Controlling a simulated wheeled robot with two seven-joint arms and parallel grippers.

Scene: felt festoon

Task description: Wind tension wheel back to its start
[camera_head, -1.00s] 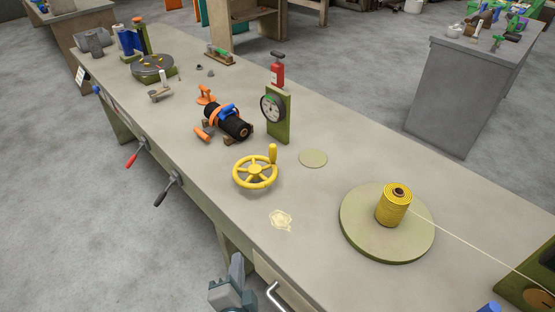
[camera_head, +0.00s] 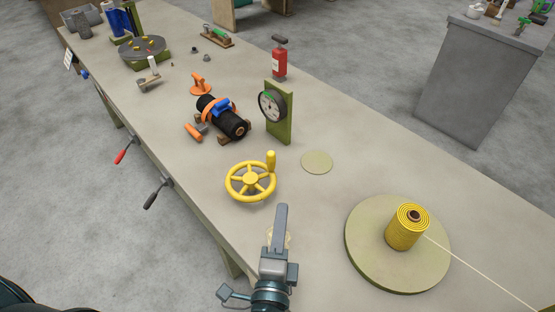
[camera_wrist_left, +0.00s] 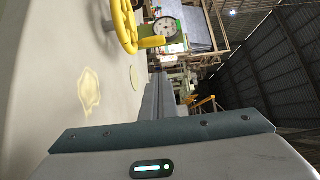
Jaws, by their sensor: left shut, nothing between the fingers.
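The yellow tension wheel (camera_head: 251,181) lies flat on the bench, with its upright knob (camera_head: 271,161) at the far right of the rim. It also shows at the top of the left wrist view (camera_wrist_left: 124,25). My left gripper (camera_head: 281,212) is shut and empty, just in front of the wheel and apart from it, above the bench. Its closed fingers point away from me in the left wrist view (camera_wrist_left: 158,97). The round dial gauge (camera_head: 272,105) on a green post stands behind the wheel, and shows in the wrist view (camera_wrist_left: 166,29). My right gripper is not in view.
A yellow cord spool (camera_head: 408,227) stands on a round turntable (camera_head: 370,270) at right, its cord running to the lower right. A black roll (camera_head: 222,117) with orange clamps lies behind the wheel. A red extinguisher-like bottle (camera_head: 279,64) stands farther back. A flat disc (camera_head: 317,162) lies right of the wheel.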

